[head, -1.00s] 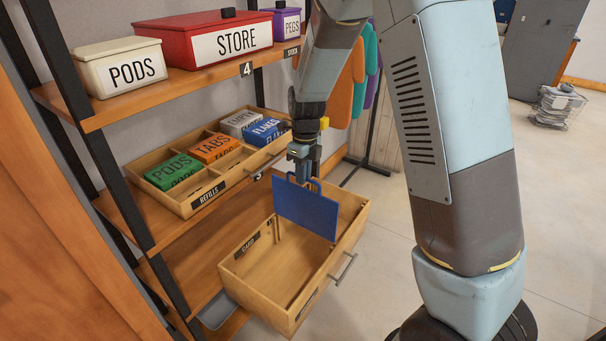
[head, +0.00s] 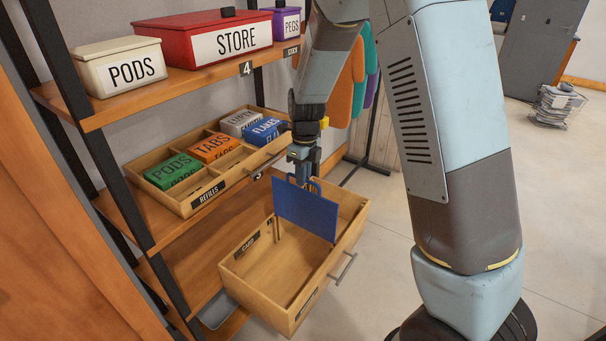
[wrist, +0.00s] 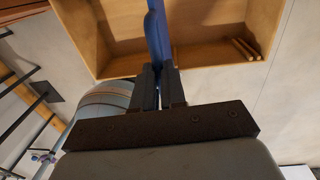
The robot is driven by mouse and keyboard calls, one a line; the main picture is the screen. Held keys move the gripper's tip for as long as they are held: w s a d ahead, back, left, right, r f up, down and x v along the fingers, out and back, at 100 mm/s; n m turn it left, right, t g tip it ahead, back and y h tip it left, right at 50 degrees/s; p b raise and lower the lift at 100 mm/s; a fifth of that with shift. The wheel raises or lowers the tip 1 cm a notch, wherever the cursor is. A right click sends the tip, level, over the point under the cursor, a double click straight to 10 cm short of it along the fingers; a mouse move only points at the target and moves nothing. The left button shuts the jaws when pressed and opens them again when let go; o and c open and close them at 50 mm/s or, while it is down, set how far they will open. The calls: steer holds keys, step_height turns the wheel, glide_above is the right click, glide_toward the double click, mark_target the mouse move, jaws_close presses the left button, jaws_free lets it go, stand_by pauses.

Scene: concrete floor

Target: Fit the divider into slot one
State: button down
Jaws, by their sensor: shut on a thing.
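The divider (head: 306,211) is a flat blue panel with a handle on its top edge. My gripper (head: 303,176) is shut on that handle and holds the panel upright over the open lower drawer (head: 262,288). In the wrist view the divider (wrist: 157,40) shows nearly edge-on between the two fingers (wrist: 158,88). The panel's lower part appears within the drawer's outline; I cannot tell whether it touches the drawer. Wooden slot rails show on the inner wall in the wrist view (wrist: 245,48). Which slot is number one cannot be read.
An upper drawer marked REFILLS (head: 207,193) holds several boxes behind the lower one. A shelf above carries the PODS box (head: 122,68), the red STORE box (head: 215,38) and the purple PEGS box (head: 287,23). Open floor (head: 375,260) lies right of the drawer.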

glide_toward(303, 227)
steer(key=shift+w+a+f, duration=0.1)
steer(key=shift+f, duration=2.55)
stand_by(4.9)
